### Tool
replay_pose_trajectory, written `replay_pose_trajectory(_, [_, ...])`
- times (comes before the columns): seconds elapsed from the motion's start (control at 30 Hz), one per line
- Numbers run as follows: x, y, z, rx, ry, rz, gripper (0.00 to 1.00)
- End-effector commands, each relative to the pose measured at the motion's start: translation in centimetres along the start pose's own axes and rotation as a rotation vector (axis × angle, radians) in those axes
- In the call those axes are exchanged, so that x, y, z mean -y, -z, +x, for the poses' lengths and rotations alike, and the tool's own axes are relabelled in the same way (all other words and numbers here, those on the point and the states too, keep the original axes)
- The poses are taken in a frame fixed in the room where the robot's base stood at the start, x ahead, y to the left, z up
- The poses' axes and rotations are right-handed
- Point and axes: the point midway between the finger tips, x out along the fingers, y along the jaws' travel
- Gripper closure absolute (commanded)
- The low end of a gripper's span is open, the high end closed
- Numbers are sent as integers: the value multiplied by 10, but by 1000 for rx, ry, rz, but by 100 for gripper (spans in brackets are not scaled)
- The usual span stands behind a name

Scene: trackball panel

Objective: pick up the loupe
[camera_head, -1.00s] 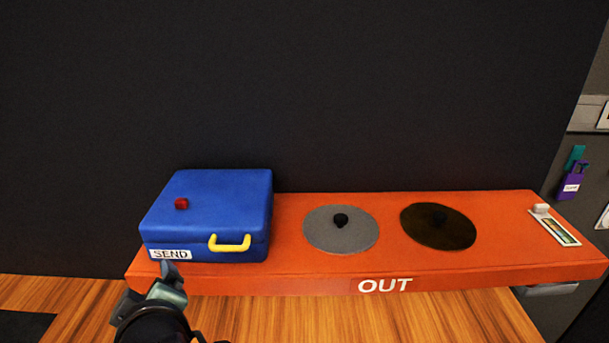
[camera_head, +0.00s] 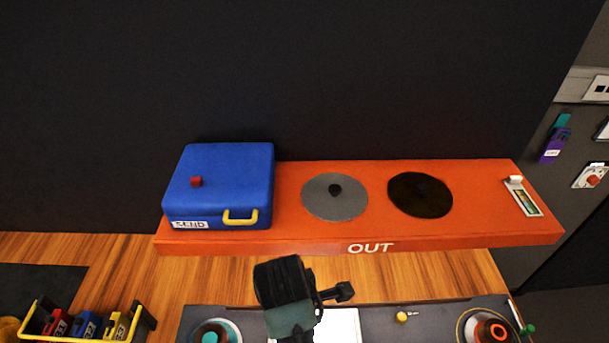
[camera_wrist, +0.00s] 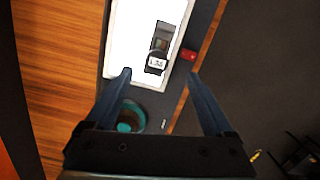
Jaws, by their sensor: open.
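In the wrist view, a small dark object with a white label (camera_wrist: 156,62) rests on a bright white panel (camera_wrist: 125,40). It looks like the loupe, but its label is too small to read. A dark strip with a grey square (camera_wrist: 160,42) adjoins it. My gripper (camera_wrist: 160,75) is open and empty, its two fingers spread to either side of the labelled object's near end. Whether the fingertips are above it or level with it cannot be told. In the head view the white panel (camera_head: 340,325) is partly covered by my arm, and the loupe is hidden.
A red item (camera_wrist: 188,55) lies beside the white panel. A teal-ringed round piece (camera_wrist: 130,118) is near my left finger. Behind is an orange shelf (camera_head: 300,238) with a blue case (camera_head: 225,180) and two discs. A yellow rack (camera_head: 75,338) stands at lower left.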

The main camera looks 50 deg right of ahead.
Motion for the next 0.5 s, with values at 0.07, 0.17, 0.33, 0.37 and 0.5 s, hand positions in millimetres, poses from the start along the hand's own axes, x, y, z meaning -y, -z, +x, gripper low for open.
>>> replay_pose_trajectory(0.07, [0,1,20,0,-1,0,13])
replay_pose_trajectory(0.17, [-1,1,31,0,-3,0,13])
replay_pose_trajectory(0.33, [-1,1,45,0,-2,0,13])
replay_pose_trajectory(0.37, [-1,1,47,-1,-1,0,13])
replay_pose_trajectory(0.5, [-1,2,54,-1,-1,0,13])
